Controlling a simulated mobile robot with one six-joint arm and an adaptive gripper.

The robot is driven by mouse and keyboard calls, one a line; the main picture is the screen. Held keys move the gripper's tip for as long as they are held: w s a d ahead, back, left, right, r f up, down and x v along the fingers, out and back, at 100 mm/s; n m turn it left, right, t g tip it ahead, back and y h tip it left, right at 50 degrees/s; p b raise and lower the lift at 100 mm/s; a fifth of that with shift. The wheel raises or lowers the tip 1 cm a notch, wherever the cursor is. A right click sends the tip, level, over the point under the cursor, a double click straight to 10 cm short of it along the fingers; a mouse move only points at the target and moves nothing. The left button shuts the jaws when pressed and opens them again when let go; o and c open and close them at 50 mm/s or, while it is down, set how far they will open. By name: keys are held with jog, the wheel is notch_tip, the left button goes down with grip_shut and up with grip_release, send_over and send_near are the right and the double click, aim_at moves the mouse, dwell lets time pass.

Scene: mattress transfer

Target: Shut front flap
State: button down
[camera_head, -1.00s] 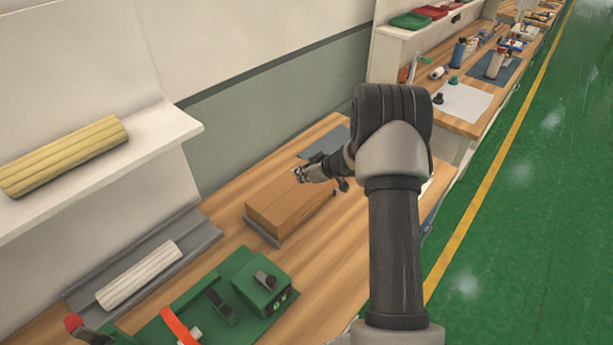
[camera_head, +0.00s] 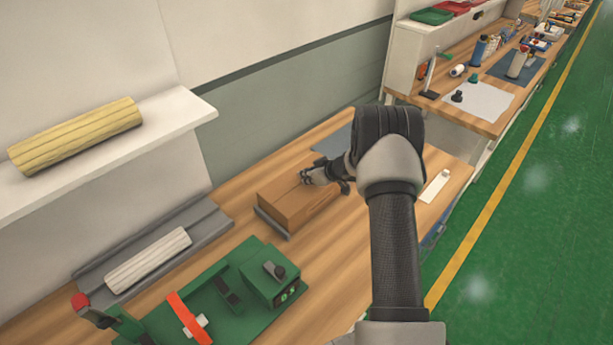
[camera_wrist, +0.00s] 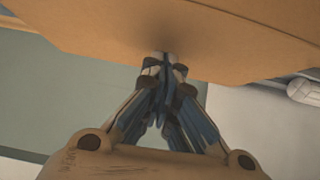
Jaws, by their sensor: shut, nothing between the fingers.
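The cardboard box (camera_head: 292,207) sits on the wooden bench and its top looks nearly flat, with a seam across it. My gripper (camera_head: 306,178) is at the far right part of the box top, at or just above the cardboard. In the wrist view, my gripper (camera_wrist: 165,62) is shut and empty, its fingertips against or very near a broad cardboard panel (camera_wrist: 190,30). I cannot tell whether that panel is the front flap or how far it is folded.
A green fixture (camera_head: 245,285) with a red handle stands in front of the box. A white roll (camera_head: 148,260) lies in a grey tray (camera_head: 95,275) at left. A yellow roll (camera_head: 75,135) lies on the shelf. A white strip (camera_head: 434,186) lies right of my arm.

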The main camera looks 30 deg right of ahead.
jog(key=shift+a+f, duration=0.1)
jog(key=shift+f, duration=0.5)
jog(key=shift+r+p, duration=0.1)
jog(key=shift+p, duration=0.25)
